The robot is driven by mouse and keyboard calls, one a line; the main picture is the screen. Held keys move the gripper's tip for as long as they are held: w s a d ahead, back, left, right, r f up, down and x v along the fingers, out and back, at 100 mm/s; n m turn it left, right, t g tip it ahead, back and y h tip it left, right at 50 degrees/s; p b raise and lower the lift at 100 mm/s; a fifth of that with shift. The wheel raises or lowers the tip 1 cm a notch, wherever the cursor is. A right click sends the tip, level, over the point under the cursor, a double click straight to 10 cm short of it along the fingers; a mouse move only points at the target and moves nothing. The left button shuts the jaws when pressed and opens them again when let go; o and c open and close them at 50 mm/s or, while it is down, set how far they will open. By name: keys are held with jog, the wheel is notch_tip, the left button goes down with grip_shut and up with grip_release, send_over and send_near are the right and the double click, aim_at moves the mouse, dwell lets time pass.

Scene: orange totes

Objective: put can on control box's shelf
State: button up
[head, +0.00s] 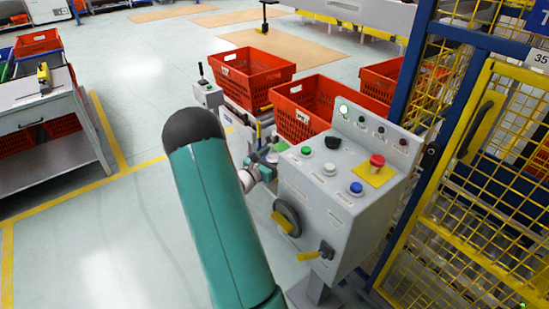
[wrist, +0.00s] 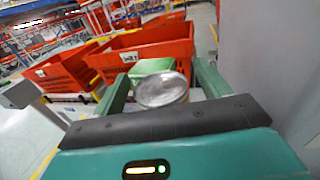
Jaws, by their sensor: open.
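The control box (head: 335,215) is grey, with coloured buttons, a dial and a lever, right of my arm in the head view. No shelf can be made out clearly. My gripper (head: 268,156) is left of the box, small and partly hidden in that view. In the wrist view my gripper (wrist: 162,86) is open, with a green finger on each side. A can (wrist: 162,90) with a round, silvery end shows between the fingers. A green block-like shape (wrist: 152,66) is just behind it. I cannot tell whether the fingers touch the can.
Red totes (head: 252,78) stand behind the control box. A yellow mesh fence (head: 480,190) with blue posts is close on the right. A grey workbench (head: 50,125) is at the left. The floor between bench and arm is clear. A grey surface (wrist: 275,60) rises close to the right finger.

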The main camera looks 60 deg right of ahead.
jog(key=v, duration=1.2)
jog(key=s+a+r+m+t+y, duration=0.1)
jog(key=a+r+m+t+y, duration=0.2)
jog(key=a, duration=1.2)
jog(key=s+a+r+m+t+y, duration=0.1)
jog(key=a+r+m+t+y, duration=0.2)
jog(key=a+r+m+y, duration=0.4)
jog(key=s+a+r+m+t+y, duration=0.1)
jog(key=a+r+m+t+y, duration=0.3)
jog(key=a, duration=2)
notch_tip(320, 180, up, 7)
jog(key=m+y, duration=0.1)
jog(key=y, duration=0.2)
jog(key=shift+s, duration=0.25)
jog(key=shift+f, duration=0.1)
